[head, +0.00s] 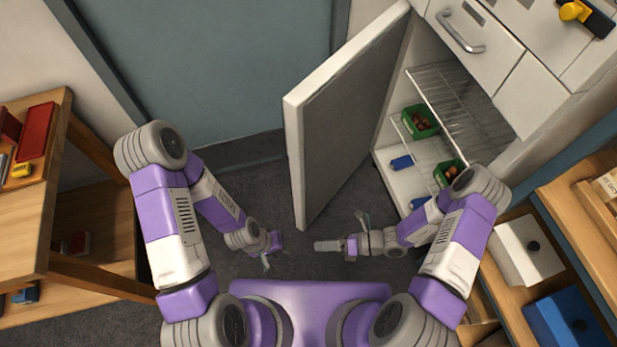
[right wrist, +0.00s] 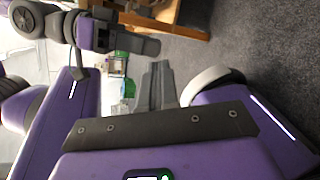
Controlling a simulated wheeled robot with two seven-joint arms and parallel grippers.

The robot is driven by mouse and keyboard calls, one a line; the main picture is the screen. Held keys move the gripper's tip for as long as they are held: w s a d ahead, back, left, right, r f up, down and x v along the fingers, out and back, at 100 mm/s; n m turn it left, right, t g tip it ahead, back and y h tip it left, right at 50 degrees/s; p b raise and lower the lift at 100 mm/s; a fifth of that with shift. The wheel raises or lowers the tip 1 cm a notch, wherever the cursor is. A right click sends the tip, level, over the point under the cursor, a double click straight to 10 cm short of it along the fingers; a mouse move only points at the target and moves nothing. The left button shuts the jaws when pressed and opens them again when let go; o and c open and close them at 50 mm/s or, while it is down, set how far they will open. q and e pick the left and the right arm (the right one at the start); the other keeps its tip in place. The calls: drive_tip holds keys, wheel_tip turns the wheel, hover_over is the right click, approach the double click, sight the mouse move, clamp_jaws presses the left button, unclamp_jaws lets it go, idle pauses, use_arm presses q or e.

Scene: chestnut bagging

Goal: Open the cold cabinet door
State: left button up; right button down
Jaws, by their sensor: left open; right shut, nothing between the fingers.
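My left gripper (head: 268,254) is open and empty over the floor, left of the door's lower corner. No handle is visible on the door.
Green containers with brown contents (head: 421,122) and blue items (head: 402,163) sit inside the cabinet. A drawer with a metal handle (head: 475,45) is above. A wooden shelf unit (head: 30,230) stands at left; wooden shelving (head: 580,200) with boxes at right. Dark floor (head: 265,205) is clear between.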

sight(301, 177)
drive_tip(key=w+d+r+m+t+p, duration=0.1)
drive_tip(key=w+d+m+t, duration=0.2)
drive_tip(key=w+m+t, duration=0.25)
drive_tip(key=w+d+r+m+t, duration=0.2)
drive_tip(key=w+d+m+t, duration=0.1)
drive_tip(key=w+m+t, duration=0.3)
drive_tip(key=shift+m+g+h, duration=0.3)
drive_tip(key=shift+m+g, duration=0.15)
drive_tip(key=shift+m, duration=0.1)
drive_tip(key=b+x, duration=0.2)
drive_tip(key=x, duration=1.2)
drive_tip(key=shift+f, duration=0.2)
use_arm(q)
drive_tip(key=shift+f, duration=0.35)
use_arm(e)
drive_tip(key=shift+d, duration=0.1)
